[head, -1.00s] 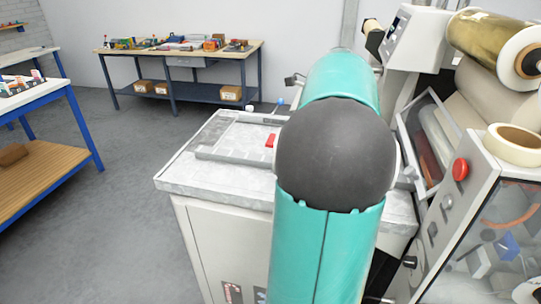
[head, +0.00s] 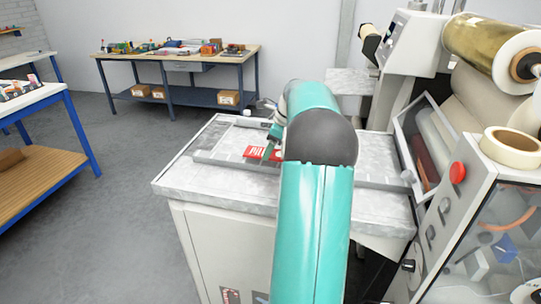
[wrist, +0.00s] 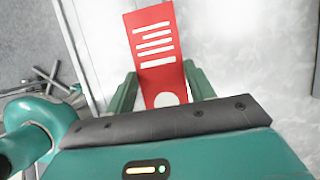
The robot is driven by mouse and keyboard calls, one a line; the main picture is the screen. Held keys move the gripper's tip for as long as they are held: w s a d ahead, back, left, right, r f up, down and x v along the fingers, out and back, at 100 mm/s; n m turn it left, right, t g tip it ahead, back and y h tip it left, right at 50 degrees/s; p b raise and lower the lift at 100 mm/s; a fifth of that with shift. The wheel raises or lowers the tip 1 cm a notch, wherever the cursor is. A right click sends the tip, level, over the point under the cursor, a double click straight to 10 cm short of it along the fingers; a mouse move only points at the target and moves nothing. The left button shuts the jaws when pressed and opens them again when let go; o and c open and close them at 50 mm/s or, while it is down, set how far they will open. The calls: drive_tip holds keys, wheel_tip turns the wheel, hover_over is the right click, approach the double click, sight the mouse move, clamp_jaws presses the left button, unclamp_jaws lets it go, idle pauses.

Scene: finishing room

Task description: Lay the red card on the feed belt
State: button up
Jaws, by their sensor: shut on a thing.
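The red card (head: 263,153) has white printed lines and shows over the grey top of the machine. In the wrist view the card (wrist: 152,42) sticks out between the fingers of my gripper (wrist: 160,86), with a white round mark near them. My gripper (head: 270,141) is shut on the card's near end. The machine's grey feed bed, which I take as the feed belt (head: 215,181), lies below the card. I cannot tell whether the card touches it.
A raised guide bar (head: 222,167) runs across the bed. At the right stand the laminating machine (head: 482,180), a gold film roll (head: 485,45) and a tape roll (head: 515,141). A workbench (head: 180,62) stands behind and a blue-framed table (head: 40,98) at the left.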

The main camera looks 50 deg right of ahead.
drive_tip(key=shift+f, duration=1.5)
drive_tip(key=shift+f, duration=0.1)
drive_tip(key=o, duration=0.9)
drive_tip(key=shift+o, duration=0.2)
